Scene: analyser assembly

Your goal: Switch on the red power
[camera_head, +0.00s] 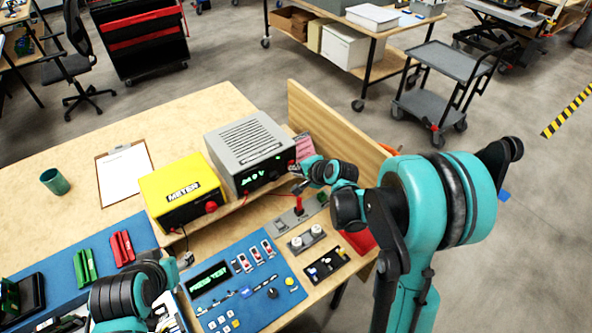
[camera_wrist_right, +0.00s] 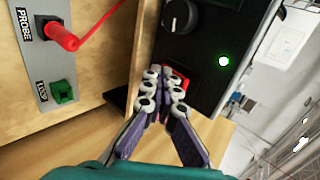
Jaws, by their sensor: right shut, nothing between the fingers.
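The grey power supply box (camera_head: 248,142) stands on the wooden shelf, its green display lit. In the right wrist view its black front panel (camera_wrist_right: 204,30) shows a dark knob (camera_wrist_right: 180,17) and a lit green lamp (camera_wrist_right: 223,61). The red power switch (camera_wrist_right: 181,74) shows partly behind my fingertips. My right gripper (camera_wrist_right: 163,92) is shut and empty, its tips at the switch; I cannot tell if they touch it. In the head view the right gripper (camera_head: 297,178) is at the right end of the panel. My left gripper (camera_head: 184,261) is low at the left, its fingers unclear.
A yellow meter (camera_head: 178,189) stands left of the power supply. A red probe (camera_wrist_right: 62,35) sits in its holder near the right gripper. A blue test panel (camera_head: 245,308) lies in front. A wooden side board (camera_head: 340,120) stands behind at the right.

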